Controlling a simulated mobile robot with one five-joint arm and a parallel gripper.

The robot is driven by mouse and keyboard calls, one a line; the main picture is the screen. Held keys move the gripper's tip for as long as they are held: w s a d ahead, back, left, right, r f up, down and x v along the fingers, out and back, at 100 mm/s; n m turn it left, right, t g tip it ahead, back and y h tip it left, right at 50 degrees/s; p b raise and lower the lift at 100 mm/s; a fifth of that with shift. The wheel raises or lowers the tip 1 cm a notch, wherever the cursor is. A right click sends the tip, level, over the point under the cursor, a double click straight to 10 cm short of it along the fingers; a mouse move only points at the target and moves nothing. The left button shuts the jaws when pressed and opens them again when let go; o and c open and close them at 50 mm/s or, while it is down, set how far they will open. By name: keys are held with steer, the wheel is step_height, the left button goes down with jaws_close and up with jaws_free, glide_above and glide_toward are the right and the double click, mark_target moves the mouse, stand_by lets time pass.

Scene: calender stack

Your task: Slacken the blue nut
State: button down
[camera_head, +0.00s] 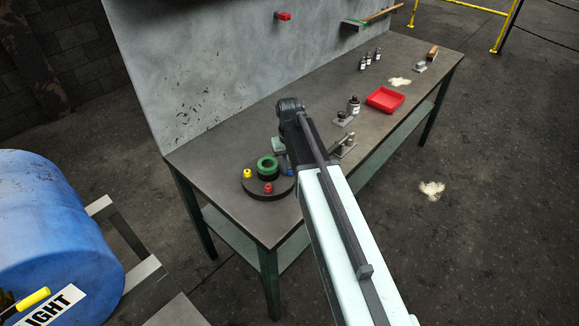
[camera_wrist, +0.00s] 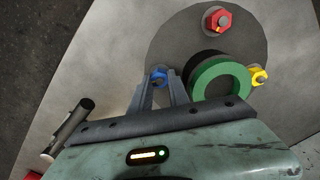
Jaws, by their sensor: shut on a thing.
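The blue nut (camera_wrist: 159,75) sits on the rim area of a dark round disc (camera_wrist: 175,40) in the wrist view. My gripper (camera_wrist: 160,82) has its two fingers on either side of the nut and is shut on it. In the head view the blue nut (camera_head: 290,172) is mostly hidden by my gripper (camera_head: 286,164), at the right side of the disc (camera_head: 262,193). A green ring (camera_head: 267,166) stands at the disc's middle. A red nut (camera_head: 268,188) and a yellow nut (camera_head: 247,173) are on the disc too.
The disc lies on the workbench (camera_head: 225,205) near its left end. A blue drum (camera_head: 60,230) is at the left, apart from the bench.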

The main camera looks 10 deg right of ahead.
mark_target(289, 169)
steer(key=n, duration=0.5)
steer(key=shift+n, duration=0.3)
steer(key=n, duration=0.5)
steer(key=shift+s, duration=0.1)
stand_by(0.3)
steer(key=c, duration=1.2)
jaws_free()
steer(key=shift+c, duration=0.2)
step_height(289, 169, up, 8)
steer(key=p, duration=0.8)
